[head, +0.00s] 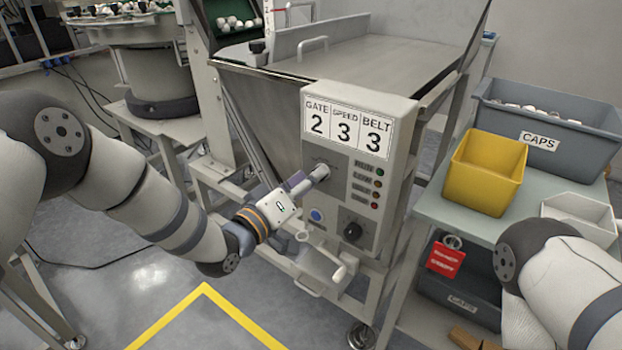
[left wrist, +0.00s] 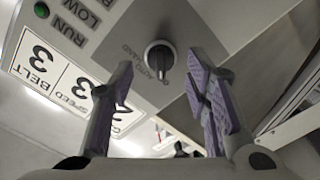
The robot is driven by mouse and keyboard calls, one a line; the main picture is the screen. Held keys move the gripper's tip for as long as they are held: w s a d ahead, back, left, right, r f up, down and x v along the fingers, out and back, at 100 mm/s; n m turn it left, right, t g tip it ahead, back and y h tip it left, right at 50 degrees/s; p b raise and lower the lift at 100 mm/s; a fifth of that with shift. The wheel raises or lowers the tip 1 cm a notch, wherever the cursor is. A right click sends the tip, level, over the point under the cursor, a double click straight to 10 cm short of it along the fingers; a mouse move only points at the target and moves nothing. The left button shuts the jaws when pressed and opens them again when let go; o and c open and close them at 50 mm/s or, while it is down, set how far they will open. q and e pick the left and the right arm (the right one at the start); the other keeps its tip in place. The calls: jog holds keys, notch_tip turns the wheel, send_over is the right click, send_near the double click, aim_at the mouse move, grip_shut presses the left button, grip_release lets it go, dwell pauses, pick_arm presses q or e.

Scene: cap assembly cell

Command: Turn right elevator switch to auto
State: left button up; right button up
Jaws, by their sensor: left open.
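The control panel (head: 340,187) stands on the front of the hopper machine, with GATE 2, SPEED 3 and BELT 3 cards. In the left wrist view, a black rotary switch (left wrist: 160,54) with a grey rim sits on the panel, with small AUTO/HAND lettering around it. A pale mark shows on its knob, but I cannot tell which label it points to. My left gripper (head: 308,181) is at the panel's left side. Its purple-padded fingers (left wrist: 160,68) are open, one on either side of the switch in the picture, with visible gaps. My right gripper is out of view.
At right, a table holds a yellow bin (head: 484,172) and a grey CAPS bin (head: 570,150). A red tag (head: 446,257) hangs there.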

pick_arm(q)
jog(key=shift+w+d, duration=0.4)
jog(key=shift+w, duration=0.15)
grip_shut()
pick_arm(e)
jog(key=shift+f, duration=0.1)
pick_arm(q)
jog(key=m+p, duration=0.1)
jog(key=m, duration=0.7)
jog(key=shift+s+d+r+m, duration=0.1)
jog(key=shift+m, duration=0.2)
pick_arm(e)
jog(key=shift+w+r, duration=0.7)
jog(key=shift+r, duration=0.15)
pick_arm(q)
grip_release()
